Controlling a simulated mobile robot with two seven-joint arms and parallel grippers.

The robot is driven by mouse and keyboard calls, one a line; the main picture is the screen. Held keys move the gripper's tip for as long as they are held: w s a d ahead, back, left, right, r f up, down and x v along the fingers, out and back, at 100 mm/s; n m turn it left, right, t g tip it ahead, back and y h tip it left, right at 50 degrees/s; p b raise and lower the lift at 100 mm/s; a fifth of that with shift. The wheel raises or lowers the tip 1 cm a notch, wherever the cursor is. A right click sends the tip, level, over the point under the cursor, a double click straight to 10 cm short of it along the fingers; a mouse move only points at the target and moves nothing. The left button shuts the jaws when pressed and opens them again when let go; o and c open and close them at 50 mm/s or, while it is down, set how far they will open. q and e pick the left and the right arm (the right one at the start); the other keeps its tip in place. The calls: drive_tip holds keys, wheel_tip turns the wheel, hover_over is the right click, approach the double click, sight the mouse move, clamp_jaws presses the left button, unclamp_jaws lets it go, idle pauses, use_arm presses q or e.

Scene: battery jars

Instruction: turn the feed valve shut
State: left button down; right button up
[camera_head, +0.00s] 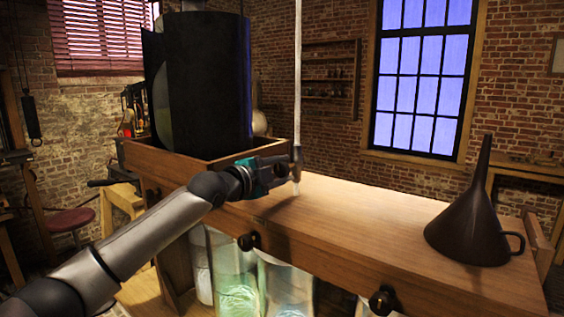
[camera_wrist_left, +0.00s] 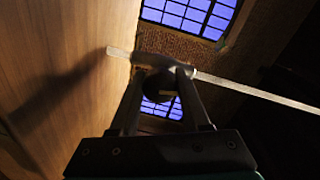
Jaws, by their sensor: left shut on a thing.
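The feed valve (camera_head: 297,157) is a small fitting on a thin, pale vertical pipe (camera_head: 298,70) that comes down from above. A short pale end sticks out below it, above the wooden bench top. My left gripper (camera_head: 290,164) reaches in from the left and is shut on the valve. In the left wrist view the fingers (camera_wrist_left: 165,82) close at the valve body (camera_wrist_left: 178,69), with a dark round part between them. The fingers hide part of the valve, so I cannot tell how far it is turned. My right gripper is not in view.
A large black tank (camera_head: 205,85) stands in a wooden box behind my left arm. A dark funnel (camera_head: 470,225) sits on the right of the bench (camera_head: 370,215). Glass jars (camera_head: 235,268) stand below, behind a front rail with dark knobs (camera_head: 383,301). The bench's middle is clear.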

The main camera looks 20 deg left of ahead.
use_arm(q)
drive_tip(key=shift+m+p, duration=0.8)
drive_tip(key=shift+m, duration=0.2)
drive_tip(key=shift+c, duration=1.9)
unclamp_jaws()
drive_tip(key=b+v, duration=0.4)
drive_tip(key=v, duration=1.1)
drive_tip(key=shift+s+d, duration=0.15)
drive_tip(key=shift+s, duration=0.1)
